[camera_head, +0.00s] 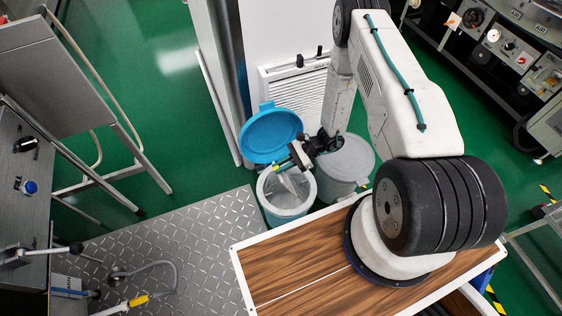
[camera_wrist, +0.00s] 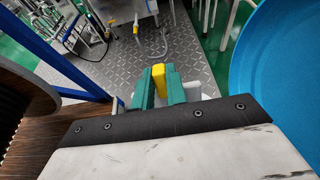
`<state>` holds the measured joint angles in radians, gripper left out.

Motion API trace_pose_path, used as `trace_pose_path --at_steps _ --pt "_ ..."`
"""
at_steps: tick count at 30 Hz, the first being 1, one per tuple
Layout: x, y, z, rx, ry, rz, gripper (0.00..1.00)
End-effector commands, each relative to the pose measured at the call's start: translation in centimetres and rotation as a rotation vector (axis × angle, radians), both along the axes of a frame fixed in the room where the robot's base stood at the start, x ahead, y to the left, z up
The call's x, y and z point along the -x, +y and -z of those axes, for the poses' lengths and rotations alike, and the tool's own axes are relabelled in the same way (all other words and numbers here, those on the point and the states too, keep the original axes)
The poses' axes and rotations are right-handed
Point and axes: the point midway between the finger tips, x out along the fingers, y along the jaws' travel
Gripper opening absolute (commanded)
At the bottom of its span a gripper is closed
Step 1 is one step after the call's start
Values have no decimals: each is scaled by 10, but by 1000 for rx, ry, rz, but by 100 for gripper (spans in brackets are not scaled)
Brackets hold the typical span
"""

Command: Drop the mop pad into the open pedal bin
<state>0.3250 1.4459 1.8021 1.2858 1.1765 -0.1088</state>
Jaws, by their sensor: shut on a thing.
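My gripper (camera_head: 290,161) is above the open pedal bin (camera_head: 286,212), near its rim. The bin is pale with a clear liner inside, and its blue lid (camera_head: 270,135) is swung up at the back. In the wrist view my green fingers (camera_wrist: 159,84) are shut on a narrow yellow thing, which I take to be the mop pad (camera_wrist: 159,74). It stands upright between them, with its lower part hidden. The blue lid (camera_wrist: 285,75) fills the right side of the wrist view.
A grey bin (camera_head: 347,160) with a closed lid stands just right of the open one. A white cabinet (camera_head: 290,45) stands behind. My wooden-topped base is in front. A metal tread plate (camera_head: 165,245) lies to the left, with a hose on it.

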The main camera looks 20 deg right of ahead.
Motion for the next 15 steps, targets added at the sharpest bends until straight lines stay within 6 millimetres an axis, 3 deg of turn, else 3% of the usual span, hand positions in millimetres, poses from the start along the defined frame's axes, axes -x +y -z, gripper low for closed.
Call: trace_pose_path --at_steps 14,15 --pt "0 0 8 0 0 0 0" --pt "0 0 8 0 0 0 25"
